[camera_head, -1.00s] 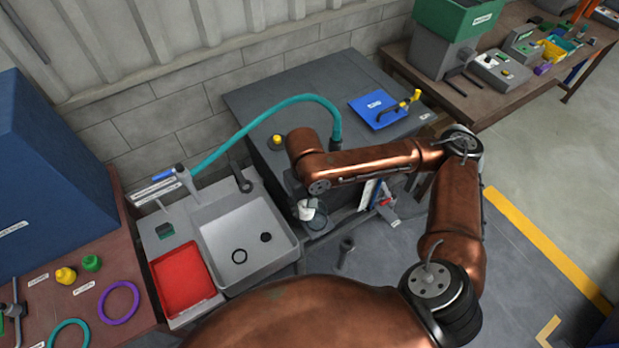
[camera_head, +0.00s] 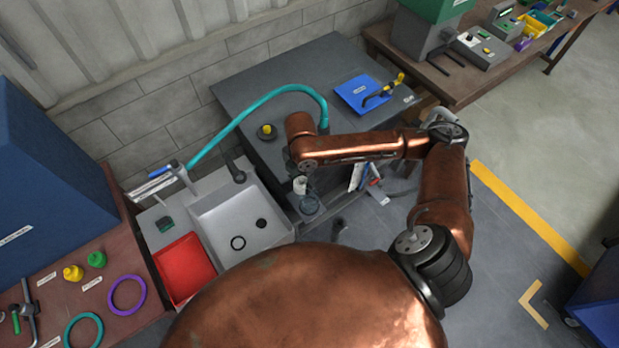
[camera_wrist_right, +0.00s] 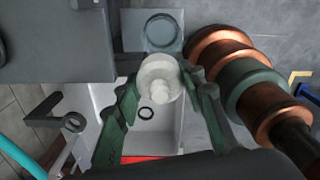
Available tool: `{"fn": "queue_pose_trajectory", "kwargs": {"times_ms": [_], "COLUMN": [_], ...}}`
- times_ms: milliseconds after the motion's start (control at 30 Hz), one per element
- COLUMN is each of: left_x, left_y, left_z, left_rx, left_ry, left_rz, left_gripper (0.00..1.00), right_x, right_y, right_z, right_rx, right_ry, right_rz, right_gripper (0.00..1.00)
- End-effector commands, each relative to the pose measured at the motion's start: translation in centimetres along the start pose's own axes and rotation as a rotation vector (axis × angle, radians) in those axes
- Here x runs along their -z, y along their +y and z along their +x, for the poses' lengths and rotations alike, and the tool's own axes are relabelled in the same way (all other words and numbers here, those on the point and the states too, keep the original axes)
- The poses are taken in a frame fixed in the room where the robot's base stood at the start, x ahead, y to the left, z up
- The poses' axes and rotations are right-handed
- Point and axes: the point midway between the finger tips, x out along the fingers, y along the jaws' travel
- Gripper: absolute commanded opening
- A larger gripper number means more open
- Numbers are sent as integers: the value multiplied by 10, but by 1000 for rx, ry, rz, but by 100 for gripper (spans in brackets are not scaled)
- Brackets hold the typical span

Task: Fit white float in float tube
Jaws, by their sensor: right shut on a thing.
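My right gripper (camera_wrist_right: 165,92) is shut on the white float (camera_wrist_right: 160,79), a short white cylinder with a narrower stub toward the camera. In the head view the float (camera_head: 300,185) hangs below my right wrist, just above and left of the float tube (camera_head: 310,205) in the picture. The gripper fingers are mostly hidden there by the arm. The float tube is a grey round opening at the side of the dark cabinet. My left gripper is not in view.
A grey sink (camera_head: 235,222) with a black ring and a red tray (camera_head: 184,266) lie left of the tube. The dark cabinet (camera_head: 270,88) carries a teal hose (camera_head: 245,120), a yellow knob (camera_head: 267,130) and a blue plate (camera_head: 362,94).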

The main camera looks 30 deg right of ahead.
Motion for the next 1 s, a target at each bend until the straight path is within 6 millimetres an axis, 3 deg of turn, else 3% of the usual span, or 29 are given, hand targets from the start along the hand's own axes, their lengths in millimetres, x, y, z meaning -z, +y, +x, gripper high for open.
{"fn": "queue_pose_trajectory", "kwargs": {"times_ms": [133, 300, 500, 767, 1000], "left_x": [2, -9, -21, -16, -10], "left_y": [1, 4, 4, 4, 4], "left_z": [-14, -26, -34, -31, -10], "left_rx": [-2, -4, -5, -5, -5], "left_ry": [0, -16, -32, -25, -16], "left_rz": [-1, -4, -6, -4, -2], "left_gripper": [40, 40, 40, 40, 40], "right_x": [-8, -17, -24, -26, -26], "right_y": [-3, -6, -10, -11, -11], "right_z": [2, 9, 15, 22, 40], "right_rx": [4, 8, 14, 17, 16], "right_ry": [-3, -6, -9, -11, -10], "right_rz": [-317, -664, -945, -1054, -1054], "right_gripper": [15, 15, 15, 15, 15]}}
